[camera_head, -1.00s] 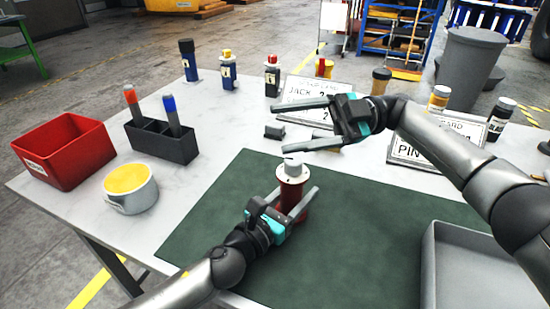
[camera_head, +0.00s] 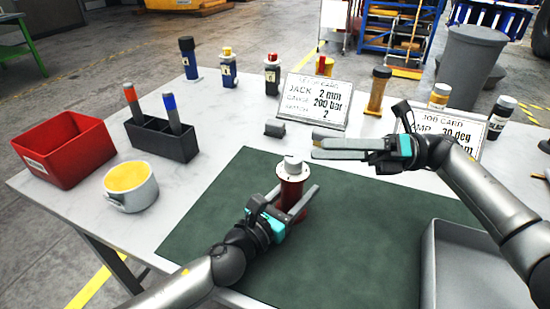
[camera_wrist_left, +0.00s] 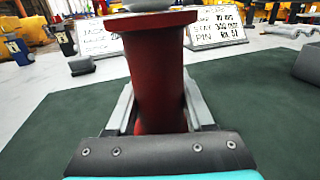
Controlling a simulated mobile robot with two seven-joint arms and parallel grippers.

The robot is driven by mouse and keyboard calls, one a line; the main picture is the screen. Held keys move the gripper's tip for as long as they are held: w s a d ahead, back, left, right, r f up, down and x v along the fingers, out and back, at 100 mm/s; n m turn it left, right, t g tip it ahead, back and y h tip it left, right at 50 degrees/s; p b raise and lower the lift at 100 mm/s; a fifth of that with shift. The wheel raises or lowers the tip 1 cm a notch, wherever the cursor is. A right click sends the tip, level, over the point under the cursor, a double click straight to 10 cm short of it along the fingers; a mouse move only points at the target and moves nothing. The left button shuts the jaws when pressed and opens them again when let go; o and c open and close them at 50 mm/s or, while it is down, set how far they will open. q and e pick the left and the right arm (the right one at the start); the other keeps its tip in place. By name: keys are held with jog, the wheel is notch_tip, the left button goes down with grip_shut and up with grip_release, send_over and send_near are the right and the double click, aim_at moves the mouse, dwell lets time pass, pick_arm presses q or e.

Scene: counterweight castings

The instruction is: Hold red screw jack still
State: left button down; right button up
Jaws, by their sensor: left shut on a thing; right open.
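The red screw jack (camera_head: 291,190) stands upright on the green mat (camera_head: 230,215), with a pale screw head on top. It fills the middle of the left wrist view (camera_wrist_left: 156,75). My left gripper (camera_head: 296,202) is shut on the jack's red body, one finger on each side. My right gripper (camera_head: 314,148) is open and empty, its fingers pointing left, just right of the jack's top in the picture. I cannot tell the exact gap between them.
A setup card (camera_head: 314,102) and a job card (camera_head: 450,128) stand behind the mat. A red bin (camera_head: 65,150), a pen holder (camera_head: 160,139) and a yellow-filled cup (camera_head: 130,187) are on the left. A grey tray (camera_head: 470,260) is at front right. Several bottles line the back.

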aim_at(293, 164)
jog(key=a+f+n+t, duration=0.3)
jog(key=a+n, duration=0.5)
jog(key=a, duration=0.1)
jog(key=shift+w+a+h, duration=0.35)
jog(key=shift+a+h, duration=0.05)
dwell(0.4)
jog(key=shift+f, duration=0.1)
grip_shut()
dwell(0.5)
